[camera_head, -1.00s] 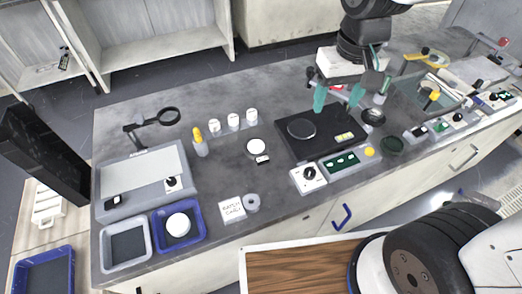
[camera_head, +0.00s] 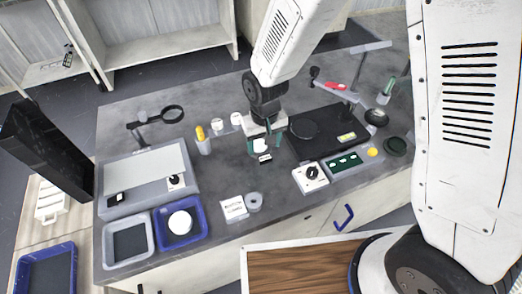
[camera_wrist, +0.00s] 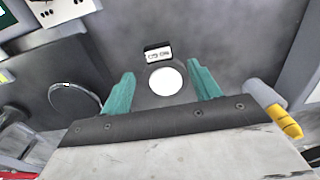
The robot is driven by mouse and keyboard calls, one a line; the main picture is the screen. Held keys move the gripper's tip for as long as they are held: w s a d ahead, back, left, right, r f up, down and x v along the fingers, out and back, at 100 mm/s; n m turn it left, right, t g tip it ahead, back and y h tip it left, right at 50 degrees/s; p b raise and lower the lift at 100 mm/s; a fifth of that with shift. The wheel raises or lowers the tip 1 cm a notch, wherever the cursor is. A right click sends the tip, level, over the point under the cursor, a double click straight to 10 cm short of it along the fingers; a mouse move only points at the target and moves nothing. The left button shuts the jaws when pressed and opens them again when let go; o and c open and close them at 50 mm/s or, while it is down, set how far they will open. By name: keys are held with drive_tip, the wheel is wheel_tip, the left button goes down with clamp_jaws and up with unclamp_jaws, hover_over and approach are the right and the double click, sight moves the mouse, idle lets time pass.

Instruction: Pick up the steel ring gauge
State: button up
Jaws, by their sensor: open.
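A small grey ring with a central hole (camera_head: 254,201) lies flat on the bench beside the white card; it looks like the steel ring gauge, though its metal is not clear. It does not show in the wrist view. My gripper (camera_head: 265,150) is open, with teal fingers, over the bench left of the black platen unit and behind the ring. A plain white disc (camera_wrist: 165,82) lies between and below the fingers in the wrist view, with a small black-and-white tag (camera_wrist: 158,53) beside it. I cannot tell the fingers' height. Nothing is held.
The white card (camera_head: 233,208) adjoins the ring. The black platen unit (camera_head: 340,142) and a knob box (camera_head: 311,177) stand to the right. A yellow-topped bottle (camera_head: 202,142) and white jars stand behind. Blue (camera_head: 204,233) and grey (camera_head: 148,252) trays lie at front left.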

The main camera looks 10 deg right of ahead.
sight(264, 155)
wheel_tip(264, 155, down, 4)
drive_tip(key=shift+f, duration=0.2)
drive_tip(key=c, duration=1.2)
drive_tip(key=shift+r, duration=0.15)
wheel_tip(264, 155, up, 11)
